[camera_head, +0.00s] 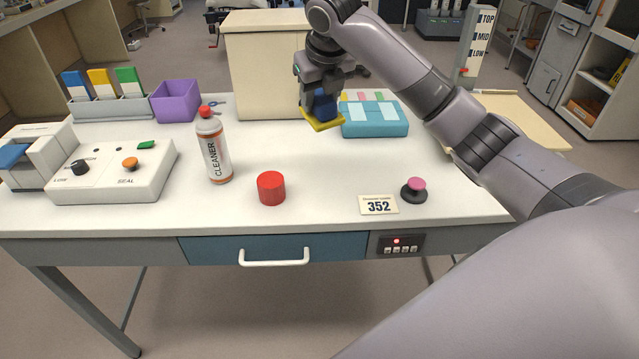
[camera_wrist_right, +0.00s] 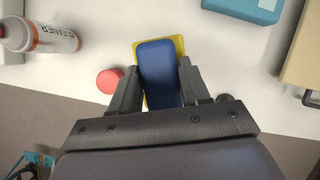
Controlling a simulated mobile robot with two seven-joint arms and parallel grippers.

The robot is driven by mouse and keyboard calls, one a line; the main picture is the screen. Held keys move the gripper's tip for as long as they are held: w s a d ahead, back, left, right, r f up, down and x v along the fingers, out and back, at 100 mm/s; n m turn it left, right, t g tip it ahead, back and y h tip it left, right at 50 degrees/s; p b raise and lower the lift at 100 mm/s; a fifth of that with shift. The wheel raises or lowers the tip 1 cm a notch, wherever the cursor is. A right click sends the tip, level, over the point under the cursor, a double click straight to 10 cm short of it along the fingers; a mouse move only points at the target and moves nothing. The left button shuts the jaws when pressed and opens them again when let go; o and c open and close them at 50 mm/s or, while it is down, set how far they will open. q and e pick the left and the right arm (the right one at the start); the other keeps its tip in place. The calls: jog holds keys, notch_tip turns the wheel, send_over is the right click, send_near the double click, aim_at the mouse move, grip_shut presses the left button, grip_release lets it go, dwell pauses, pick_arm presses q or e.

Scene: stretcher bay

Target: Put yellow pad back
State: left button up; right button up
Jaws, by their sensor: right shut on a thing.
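The yellow pad (camera_head: 321,124) has a blue block-shaped grip on top and hangs in my right gripper (camera_head: 322,98). In the right wrist view the gripper (camera_wrist_right: 160,88) is shut on the blue grip, and the yellow edge of the pad (camera_wrist_right: 180,46) shows around it. The pad appears to be held above the white table, just left of the teal box (camera_head: 375,119), which has pale panels and small coloured tabs. The pad's underside is hidden. My left gripper is not in view.
A cleaner bottle (camera_head: 214,150), a red cylinder (camera_head: 271,188), a "352" card (camera_head: 378,205) and a pink-topped knob (camera_head: 414,190) stand on the table. A purple bin (camera_head: 176,101), colour cards and a sealing machine (camera_head: 112,170) are at left.

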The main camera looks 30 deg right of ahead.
aim_at(316, 97)
jog(key=r, duration=0.2)
jog(key=s+r+y, duration=0.1)
jog(key=shift+a+r, duration=0.25)
jog(key=shift+a, duration=0.15)
jog(key=shift+s+a+r, duration=0.1)
jog(key=shift+s, duration=0.1)
notch_tip(316, 97, down, 20)
jog(key=shift+r, duration=0.2)
jog(key=o, duration=1.2)
jog(key=shift+c, duration=0.2)
jog(key=v, duration=1.2)
